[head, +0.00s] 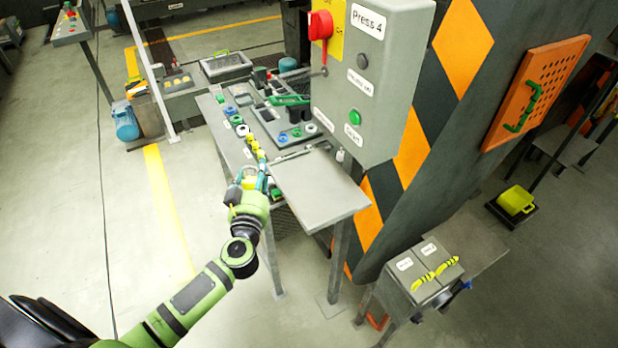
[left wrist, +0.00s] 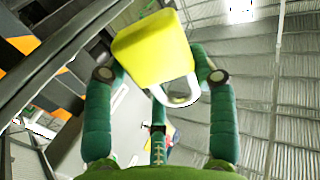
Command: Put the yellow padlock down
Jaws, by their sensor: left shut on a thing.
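In the head view my left gripper (head: 252,180) is shut on the padlock (head: 249,183), at the front left edge of the narrow grey table. The arm and fingers partly hide the padlock there. I cannot tell whether it touches the table. My right gripper is not in view.
The grey table (head: 232,153) holds a row of small coloured items. A bare grey plate (head: 318,184) lies to the right of my gripper. The grey Press 4 control box (head: 381,75) stands above it. Open floor (head: 60,210) lies to the left.

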